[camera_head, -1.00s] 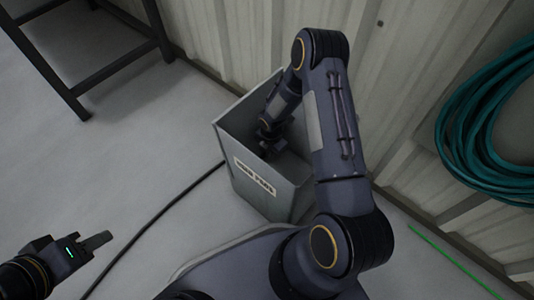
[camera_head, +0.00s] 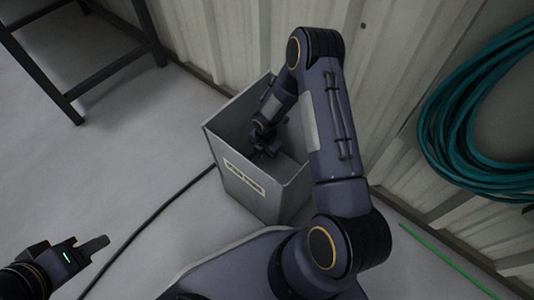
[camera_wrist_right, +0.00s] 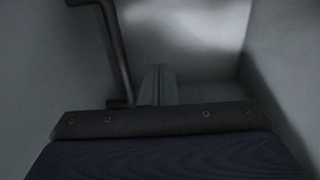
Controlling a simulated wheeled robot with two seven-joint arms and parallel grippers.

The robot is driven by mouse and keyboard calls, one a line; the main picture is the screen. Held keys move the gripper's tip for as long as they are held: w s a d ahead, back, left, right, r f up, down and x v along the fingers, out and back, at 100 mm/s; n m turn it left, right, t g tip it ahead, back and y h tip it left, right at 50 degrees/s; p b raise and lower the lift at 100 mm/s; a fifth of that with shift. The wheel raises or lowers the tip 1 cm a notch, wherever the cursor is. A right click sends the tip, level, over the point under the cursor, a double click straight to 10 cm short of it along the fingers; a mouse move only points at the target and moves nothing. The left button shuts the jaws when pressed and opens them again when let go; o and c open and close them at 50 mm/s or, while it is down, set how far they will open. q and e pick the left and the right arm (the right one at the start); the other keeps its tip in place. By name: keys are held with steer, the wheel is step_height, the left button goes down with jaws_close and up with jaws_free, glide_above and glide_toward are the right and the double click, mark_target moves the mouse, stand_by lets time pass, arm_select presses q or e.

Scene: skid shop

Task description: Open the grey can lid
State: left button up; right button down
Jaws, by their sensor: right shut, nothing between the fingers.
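The grey can (camera_head: 232,187) is a tall square bin with a white label, standing on the floor against the wall in the head view. Its top stands open and its inside shows. I cannot clearly tell the lid apart from the can's back panel. My right gripper (camera_head: 266,150) reaches down within the can's open top, partly hidden by its own arm. In the right wrist view its fingers (camera_wrist_right: 157,85) are together and empty, with grey walls around them. My left gripper (camera_head: 97,246) is at the lower left, away from the can, seen edge-on.
A black cable (camera_head: 150,222) runs over the floor to the can. A dark metal frame (camera_head: 78,68) stands at the upper left. A teal hose coil (camera_head: 455,130) hangs on the ribbed wall (camera_head: 220,30) at the right. A dark bar (camera_wrist_right: 118,50) shows in the right wrist view.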

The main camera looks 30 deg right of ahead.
steer(key=s+d+r+p, duration=0.3)
steer(key=s+r, duration=0.3)
steer(key=s, duration=0.1)
steer(key=shift+s+r, duration=0.2)
step_height(320, 180, up, 22)
steer(key=s+m+t, duration=0.2)
steer(key=m, duration=1)
steer(key=s+a+r+m+t+y+p, duration=0.1)
steer(key=s+a+r+m+t+y, duration=0.1)
steer(key=s+a+r+m, duration=0.35)
steer(key=s+a+r+m+t+y, duration=0.2)
steer(key=s+r+m, duration=0.5)
steer(key=s+r, duration=0.15)
step_height(320, 180, up, 32)
steer(key=p, duration=3.3)
steer(key=shift+s+g, duration=0.15)
steer(key=shift+g, duration=0.15)
